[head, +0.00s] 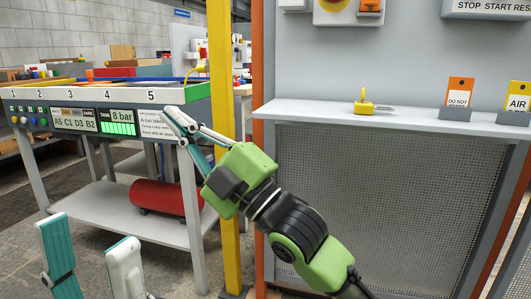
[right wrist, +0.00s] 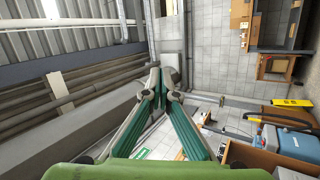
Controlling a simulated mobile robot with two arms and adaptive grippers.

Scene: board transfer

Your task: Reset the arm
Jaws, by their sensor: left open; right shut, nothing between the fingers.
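My right gripper (head: 176,119) is raised in the middle of the head view, in front of the yellow post and the right end of the bench. Its fingers point up and left, closed with nothing held. In the right wrist view its fingertips (right wrist: 160,83) meet, with no object between them. My left gripper (head: 92,258) is at the lower left of the head view, fingers up and spread wide apart, empty. Its lower part is cut off by the frame edge.
A numbered bench (head: 105,100) stands left, with a red tank (head: 160,197) on its lower shelf. The yellow post (head: 221,90) stands behind my right arm. A grey ledge (head: 420,122) holds a yellow-handled item (head: 364,106), an orange tag (head: 458,97) and a yellow tag (head: 517,101).

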